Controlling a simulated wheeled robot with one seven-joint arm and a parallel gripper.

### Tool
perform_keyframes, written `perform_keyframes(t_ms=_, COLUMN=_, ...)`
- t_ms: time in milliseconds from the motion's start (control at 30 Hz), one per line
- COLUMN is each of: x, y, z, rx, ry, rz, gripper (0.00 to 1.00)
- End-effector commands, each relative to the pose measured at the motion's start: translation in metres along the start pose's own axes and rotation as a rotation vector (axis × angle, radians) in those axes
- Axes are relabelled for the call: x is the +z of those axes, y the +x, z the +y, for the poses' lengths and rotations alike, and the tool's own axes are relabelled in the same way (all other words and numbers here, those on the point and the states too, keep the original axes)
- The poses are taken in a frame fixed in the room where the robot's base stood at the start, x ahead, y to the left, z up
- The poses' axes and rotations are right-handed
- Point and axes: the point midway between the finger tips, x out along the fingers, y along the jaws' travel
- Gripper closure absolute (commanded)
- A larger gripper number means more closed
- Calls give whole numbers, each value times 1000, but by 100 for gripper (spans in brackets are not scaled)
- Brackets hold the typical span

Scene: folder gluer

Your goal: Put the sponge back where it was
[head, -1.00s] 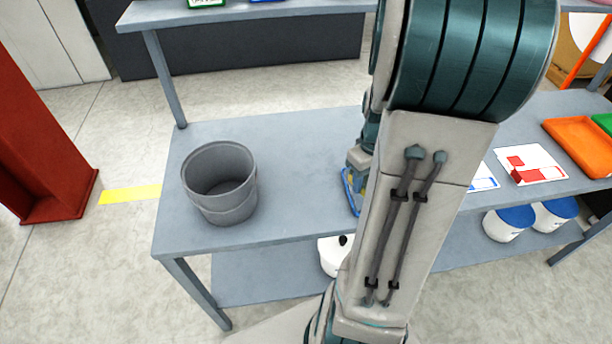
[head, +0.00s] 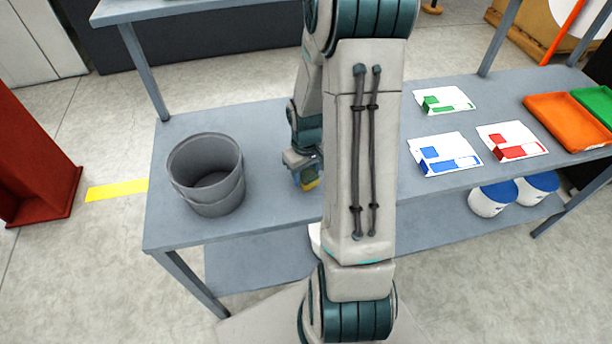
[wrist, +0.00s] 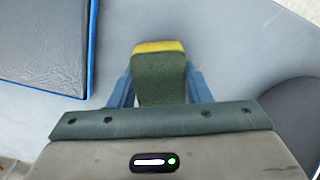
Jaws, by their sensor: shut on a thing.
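The sponge, dark green with a yellow end, shows in the wrist view (wrist: 160,75) between the blue fingers of my gripper (wrist: 159,90). My gripper is shut on it. Whether the sponge touches the table I cannot tell. A dark, blue-edged flat thing (wrist: 42,40) lies at the upper left of the wrist view; in the head view my arm hides that spot.
A grey bucket (head: 207,175) stands on the left of the table (head: 265,130); the table between it and my gripper is clear. White cards with blue (head: 444,154), red (head: 512,142) and green (head: 445,102) blocks lie right of my arm, with an orange tray (head: 568,121) beyond.

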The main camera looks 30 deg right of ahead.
Motion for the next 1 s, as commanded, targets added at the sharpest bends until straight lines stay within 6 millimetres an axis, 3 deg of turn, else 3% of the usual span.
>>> perform_keyframes(t_ms=167, x=0, y=17, z=0, rx=0, ry=0, rz=-1, gripper=81)
perform_keyframes(t_ms=567, x=0, y=23, z=1, rx=1, ry=0, rz=0, gripper=81)
perform_keyframes(t_ms=600, x=0, y=22, z=1, rx=1, ry=1, rz=0, gripper=50)
perform_keyframes(t_ms=667, x=0, y=21, z=1, rx=1, ry=1, rz=0, gripper=34)
perform_keyframes(t_ms=1000, x=0, y=19, z=1, rx=1, ry=0, rz=0, gripper=34)
